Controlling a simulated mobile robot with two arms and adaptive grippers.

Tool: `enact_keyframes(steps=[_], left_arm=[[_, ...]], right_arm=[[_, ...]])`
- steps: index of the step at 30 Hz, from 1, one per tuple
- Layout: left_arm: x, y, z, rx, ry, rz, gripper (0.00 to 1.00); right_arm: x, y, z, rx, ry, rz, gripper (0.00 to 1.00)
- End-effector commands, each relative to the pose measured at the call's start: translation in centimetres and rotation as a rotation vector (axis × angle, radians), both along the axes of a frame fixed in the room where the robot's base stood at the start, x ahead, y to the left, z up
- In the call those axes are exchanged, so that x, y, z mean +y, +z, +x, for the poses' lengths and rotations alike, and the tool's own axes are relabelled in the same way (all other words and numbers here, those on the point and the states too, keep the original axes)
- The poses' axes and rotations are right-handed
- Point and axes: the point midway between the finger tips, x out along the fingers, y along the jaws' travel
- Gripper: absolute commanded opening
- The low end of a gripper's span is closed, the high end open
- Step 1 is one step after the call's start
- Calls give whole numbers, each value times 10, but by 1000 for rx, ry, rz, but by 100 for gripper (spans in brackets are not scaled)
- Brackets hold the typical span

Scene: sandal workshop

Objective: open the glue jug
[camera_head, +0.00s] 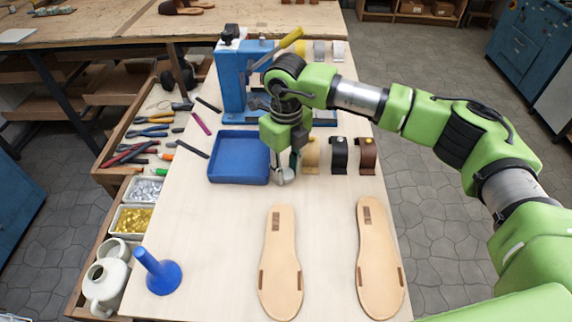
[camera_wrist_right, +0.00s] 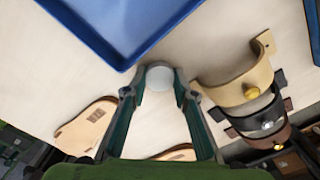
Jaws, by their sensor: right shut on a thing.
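The white glue jug (camera_head: 106,283) stands in the side tray at the lower left of the head view. At this size I cannot tell whether its mouth is bare or covered. My right gripper (camera_head: 284,176) is well away from the jug, low over the table just right of the blue tray. It points down and is shut on a round, pale, cap-like piece (camera_wrist_right: 160,77), seen between the fingertips in the right wrist view. I cannot tell whether this piece touches the table. My left gripper is not in view.
A blue funnel (camera_head: 160,274) stands near the jug. The blue tray (camera_head: 214,176) is empty. Two sandal soles (camera_head: 281,262) lie in front, with straps (camera_head: 339,157) to the right. A blue press (camera_head: 233,85) stands behind. Bare table lies between funnel and soles.

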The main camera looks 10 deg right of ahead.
Motion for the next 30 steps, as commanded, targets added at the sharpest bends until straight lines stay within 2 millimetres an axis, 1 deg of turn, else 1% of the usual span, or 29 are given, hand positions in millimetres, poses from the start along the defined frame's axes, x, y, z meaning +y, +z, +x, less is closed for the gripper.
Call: enact_keyframes(steps=[8,9,17,21,22,26,30], left_arm=[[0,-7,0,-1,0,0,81],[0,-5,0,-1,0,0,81],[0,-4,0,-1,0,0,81],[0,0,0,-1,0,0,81],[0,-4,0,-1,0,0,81],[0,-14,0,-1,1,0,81],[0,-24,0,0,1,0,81]], right_arm=[[0,-5,0,0,1,0,0],[0,-4,0,0,1,0,33],[0,-3,0,1,1,-1,33],[0,3,0,-1,1,1,33],[0,5,1,-2,1,0,33],[0,27,1,-5,2,0,33],[1,59,1,-5,1,1,33]])
